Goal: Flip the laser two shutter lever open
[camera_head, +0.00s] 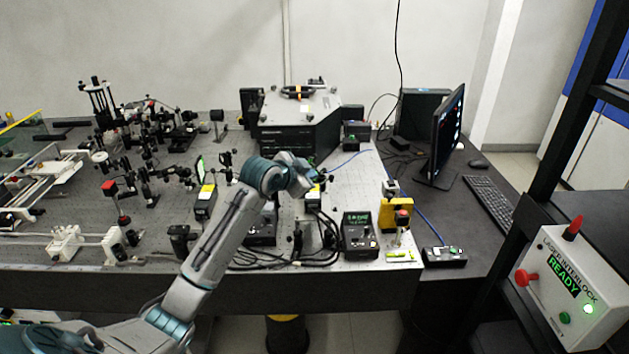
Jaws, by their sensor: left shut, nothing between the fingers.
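My left arm reaches in from the lower left over the optical bench (348,180). Its gripper (307,183) is shut and empty, small in the picture, above the middle of the bench. Just below it is a dark box with a yellow label (313,199), partly covered by the gripper. A similar box with a yellow label (205,203) stands left of my forearm. I cannot tell which is laser two, and no shutter lever can be made out at this size. My right gripper is not in view.
A controller with a green display (360,235) stands at the bench's front, with cables beside it. A large spectrometer housing (300,118) is behind my gripper. Optics crowd the left. A monitor (446,135) and an interlock box reading READY (567,285) are at right.

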